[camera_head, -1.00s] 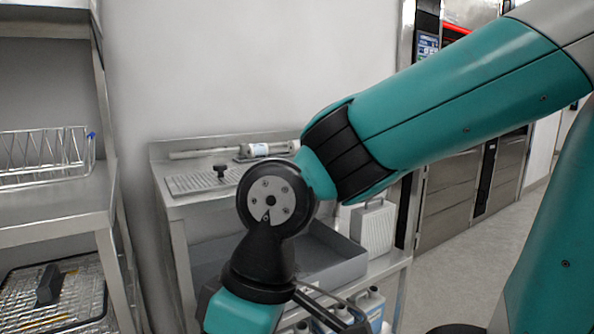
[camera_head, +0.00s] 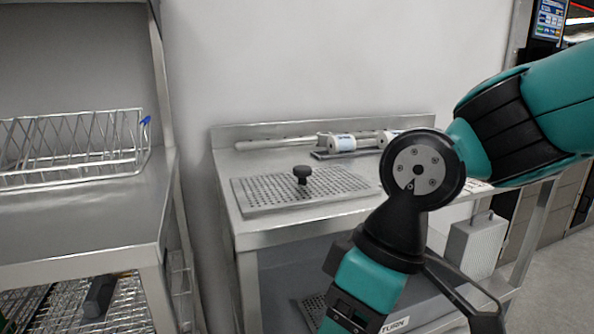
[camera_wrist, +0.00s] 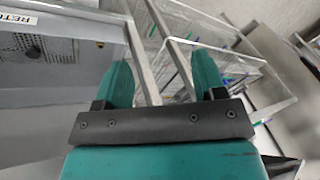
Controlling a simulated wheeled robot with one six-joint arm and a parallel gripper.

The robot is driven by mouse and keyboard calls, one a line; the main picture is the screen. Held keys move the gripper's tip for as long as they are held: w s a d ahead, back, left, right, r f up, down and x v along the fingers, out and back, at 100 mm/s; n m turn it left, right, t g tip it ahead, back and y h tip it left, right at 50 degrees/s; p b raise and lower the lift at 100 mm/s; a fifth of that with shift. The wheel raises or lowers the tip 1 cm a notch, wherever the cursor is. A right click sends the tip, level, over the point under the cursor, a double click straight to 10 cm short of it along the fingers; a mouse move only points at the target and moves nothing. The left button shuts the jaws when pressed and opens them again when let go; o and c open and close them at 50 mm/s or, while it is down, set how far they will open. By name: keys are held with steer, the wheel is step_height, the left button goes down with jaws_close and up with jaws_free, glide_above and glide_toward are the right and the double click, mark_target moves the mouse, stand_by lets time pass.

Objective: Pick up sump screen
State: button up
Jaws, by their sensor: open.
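A flat perforated metal plate with an upright black knob, which looks like the sump screen (camera_head: 265,193), lies on the top of the steel table (camera_head: 290,232) in the head view. My gripper (camera_wrist: 163,82) shows in the wrist view with its two teal fingers apart and nothing between them. In the head view my arm comes in from the right, beside and in front of the plate, and the fingertips are not visible. The wrist view does not show the knobbed plate clearly.
A grey tray (camera_head: 310,262) sits on the shelf below; a perforated piece (camera_wrist: 38,48) shows at the wrist view's upper left. White cylinders (camera_head: 342,143) lie behind the plate. A wire rack (camera_head: 75,145) stands on the left counter. A pale ribbed box (camera_head: 478,246) stands at right.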

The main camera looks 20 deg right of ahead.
steer(key=w+d+r+n+p, duration=0.1)
steer(key=w+r+p, duration=0.4)
steer(key=r+p, duration=0.2)
steer(key=w+d+r+n+p, duration=0.1)
steer(key=w+r+n+p, duration=0.1)
steer(key=w+r+p, duration=0.5)
steer(key=n+t+h+p, duration=0.1)
steer(key=n+p, duration=0.2)
steer(key=p, duration=1.2)
glide_toward(302, 167)
steer(key=p+x, duration=0.1)
steer(key=x, duration=0.3)
steer(key=shift+s+a+f+p, duration=0.1)
steer(key=shift+a+f+p, duration=0.1)
steer(key=shift+f+p, duration=0.2)
steer(key=shift+p+x, duration=0.9)
steer(key=shift+x, duration=1.75)
steer(key=shift+d, duration=0.1)
jaws_close()
